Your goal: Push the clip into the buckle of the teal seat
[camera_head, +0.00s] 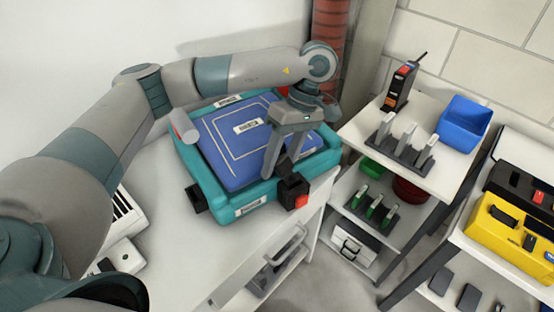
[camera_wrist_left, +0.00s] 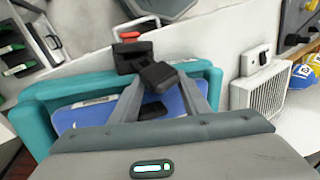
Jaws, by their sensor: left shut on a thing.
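The teal seat (camera_head: 180,150) with its blue cushion (camera_head: 230,160) lies on a white table; the wrist view shows its teal rim (camera_wrist_left: 85,85). The black buckle (camera_head: 292,188) with a red button stands at the seat's front right edge, and it also shows in the left wrist view (camera_wrist_left: 130,57). My left gripper (camera_head: 284,163) points down over that edge, its fingers shut on the black clip (camera_wrist_left: 158,76). The clip is tilted and right beside the buckle; I cannot tell whether it touches or enters it. My right gripper is not in view.
A grey cylinder (camera_head: 184,126) is at the seat's back left and a black block (camera_head: 197,198) at its front left. A white shelf (camera_head: 440,165) on the right holds a blue bin (camera_head: 463,122). A white wall stands behind.

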